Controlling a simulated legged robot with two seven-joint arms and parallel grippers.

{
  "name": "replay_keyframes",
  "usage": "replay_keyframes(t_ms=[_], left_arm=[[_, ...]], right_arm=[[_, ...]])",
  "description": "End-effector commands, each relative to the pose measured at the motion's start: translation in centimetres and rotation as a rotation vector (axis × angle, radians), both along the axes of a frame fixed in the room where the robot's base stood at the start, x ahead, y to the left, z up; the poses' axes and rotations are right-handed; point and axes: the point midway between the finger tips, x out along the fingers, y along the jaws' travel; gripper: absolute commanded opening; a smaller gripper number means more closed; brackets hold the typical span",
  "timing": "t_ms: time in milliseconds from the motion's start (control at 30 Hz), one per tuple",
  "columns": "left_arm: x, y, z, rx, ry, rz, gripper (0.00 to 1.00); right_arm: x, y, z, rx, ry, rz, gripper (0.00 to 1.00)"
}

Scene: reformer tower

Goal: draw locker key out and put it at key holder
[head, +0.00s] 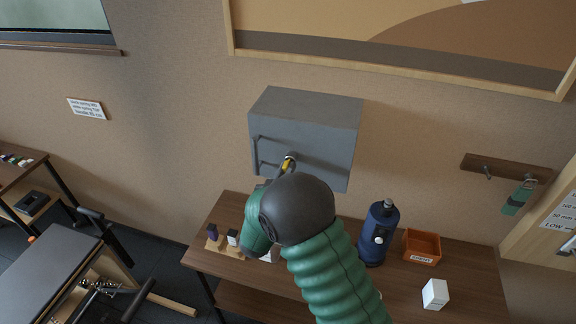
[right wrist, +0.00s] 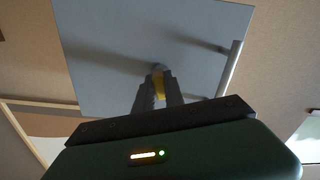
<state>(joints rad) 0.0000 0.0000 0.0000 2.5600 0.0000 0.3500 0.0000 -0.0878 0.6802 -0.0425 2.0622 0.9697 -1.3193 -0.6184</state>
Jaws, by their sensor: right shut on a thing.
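A grey wall locker (head: 318,125) hangs on the wall above the table, with a bar handle at its left edge. A yellow locker key (head: 288,164) is at the lock on its front. My right gripper (head: 282,172) is shut on the key, partly hidden behind my own arm. In the right wrist view the key (right wrist: 158,86) is between the two fingers, its far end at the lock in the locker door (right wrist: 130,45). The wooden key holder (head: 500,167) with hooks is on the wall at right; a green tag (head: 518,200) hangs from it. My left gripper is out of view.
The wooden table (head: 320,285) below holds a blue bottle (head: 378,233), an orange tray (head: 422,246), a white box (head: 435,293) and small items on a wooden stand (head: 222,246). The wall between locker and key holder is clear.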

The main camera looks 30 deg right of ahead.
Motion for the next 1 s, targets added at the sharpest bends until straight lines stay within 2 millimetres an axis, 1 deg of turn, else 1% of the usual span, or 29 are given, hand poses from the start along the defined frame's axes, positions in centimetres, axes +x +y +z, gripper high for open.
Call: replay_keyframes(t_ms=[300,567,600,667,700,1000], left_arm=[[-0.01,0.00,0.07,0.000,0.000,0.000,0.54],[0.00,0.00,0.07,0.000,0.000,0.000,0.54],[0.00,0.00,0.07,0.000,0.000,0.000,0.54],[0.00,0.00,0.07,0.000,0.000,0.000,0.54],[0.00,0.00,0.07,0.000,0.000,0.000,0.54],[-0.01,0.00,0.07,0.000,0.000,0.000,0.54]], right_arm=[[-0.36,0.65,-0.09,0.002,0.002,0.003,0.00],[-0.40,0.66,-0.07,0.001,0.001,0.003,0.00],[-0.39,0.65,-0.06,0.001,0.001,0.003,0.10],[-0.40,0.64,-0.06,0.001,0.001,0.003,0.02],[-0.40,0.63,-0.05,0.001,0.001,0.003,0.00],[-0.41,0.60,-0.04,0.001,0.001,0.002,0.00]])
